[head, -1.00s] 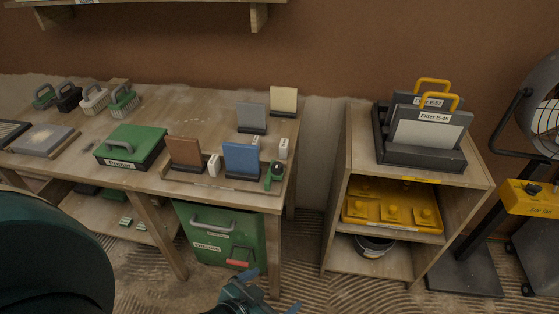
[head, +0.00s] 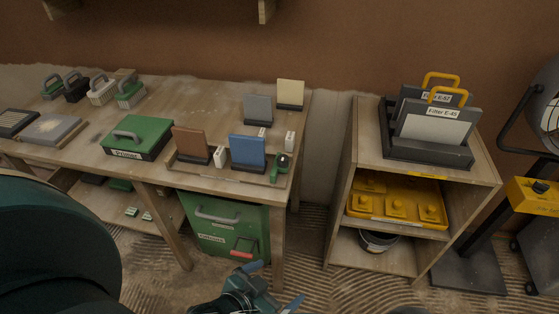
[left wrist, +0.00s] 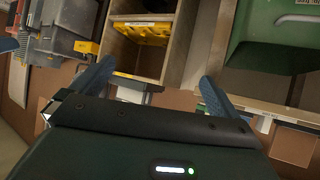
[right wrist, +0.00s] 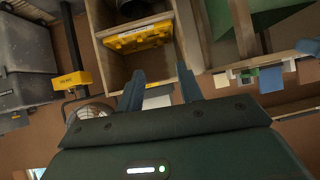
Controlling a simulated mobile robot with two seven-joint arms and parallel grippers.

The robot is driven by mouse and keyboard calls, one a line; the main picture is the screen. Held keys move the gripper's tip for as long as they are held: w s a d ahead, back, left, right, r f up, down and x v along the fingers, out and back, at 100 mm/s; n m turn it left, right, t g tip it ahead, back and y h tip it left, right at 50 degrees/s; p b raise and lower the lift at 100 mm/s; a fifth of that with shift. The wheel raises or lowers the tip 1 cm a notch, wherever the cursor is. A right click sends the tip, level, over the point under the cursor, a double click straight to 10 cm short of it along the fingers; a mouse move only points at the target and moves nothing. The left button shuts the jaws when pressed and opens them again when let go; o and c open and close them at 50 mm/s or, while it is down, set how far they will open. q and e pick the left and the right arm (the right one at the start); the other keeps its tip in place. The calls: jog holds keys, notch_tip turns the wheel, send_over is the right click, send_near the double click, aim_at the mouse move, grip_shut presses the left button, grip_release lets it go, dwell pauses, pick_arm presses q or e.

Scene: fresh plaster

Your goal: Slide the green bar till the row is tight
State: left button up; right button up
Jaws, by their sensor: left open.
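The green bar (head: 280,166) stands at the right end of a low wooden tray near the table's front right corner. To its left in the row are a blue panel (head: 247,152), a white block (head: 220,156) and a brown panel (head: 191,144). A small gap shows between the blue panel and the green bar; whether the other pieces touch, I cannot tell. My left gripper (head: 272,285) is open and empty, low in front of the table, below the row. My right gripper (right wrist: 162,88) shows in its wrist view with fingers apart and nothing between them.
Grey (head: 258,109) and cream (head: 290,94) panels stand behind the row, with a white block (head: 289,141). A green case (head: 138,137) sits left of it. A green bin (head: 230,238) is below the table. A wooden shelf unit (head: 340,200) stands to the right.

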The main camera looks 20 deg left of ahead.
aim_at(281, 165)
pick_arm(q)
jog(key=shift+c, duration=0.2)
